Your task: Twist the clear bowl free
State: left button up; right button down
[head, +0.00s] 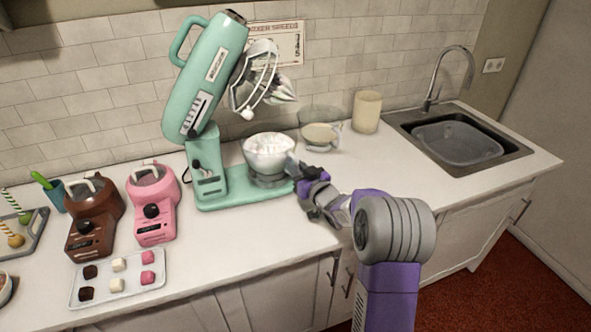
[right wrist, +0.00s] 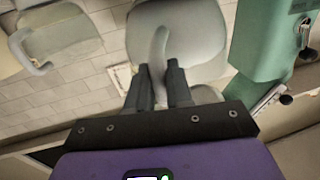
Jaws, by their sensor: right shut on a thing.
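The clear bowl (head: 268,158) with white contents sits on the base of the mint-green stand mixer (head: 212,172), under its tilted-up head. In the right wrist view the bowl (right wrist: 200,32) fills the top middle, and its handle (right wrist: 158,45) runs down between my fingers. My right gripper (head: 297,168) reaches in from the right and is shut on that handle; its fingers (right wrist: 158,80) stand on either side of it. The whisk (head: 262,82) hangs from the raised head, clear of the bowl. My left gripper is not in view.
A clear jug (head: 322,134) and a beige canister (head: 367,111) stand behind and right of the bowl. The sink (head: 455,146) is farther right. Brown (head: 93,222) and pink (head: 152,206) small machines and a sweets tray (head: 112,291) are left. The counter front is clear.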

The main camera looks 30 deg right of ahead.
jog(key=shift+d, duration=0.15)
jog(key=shift+w+d+n+y, duration=0.1)
jog(key=shift+d+n+y, duration=0.3)
jog(key=shift+y, duration=0.2)
jog(key=shift+w+d+n+y, duration=0.1)
jog(key=shift+d+n+y, duration=0.2)
jog(key=shift+y, duration=0.2)
jog(key=shift+p, duration=0.3)
jog(key=shift+w+d+n+y, duration=0.1)
jog(key=shift+d+n+y, duration=0.2)
jog(key=shift+y, duration=0.2)
jog(key=c, duration=0.9)
grip_release()
jog(key=shift+c, duration=0.2)
jog(key=s+p, duration=0.1)
jog(key=s, duration=0.6)
jog(key=shift+s+d, duration=0.25)
jog(key=shift+d, duration=0.2)
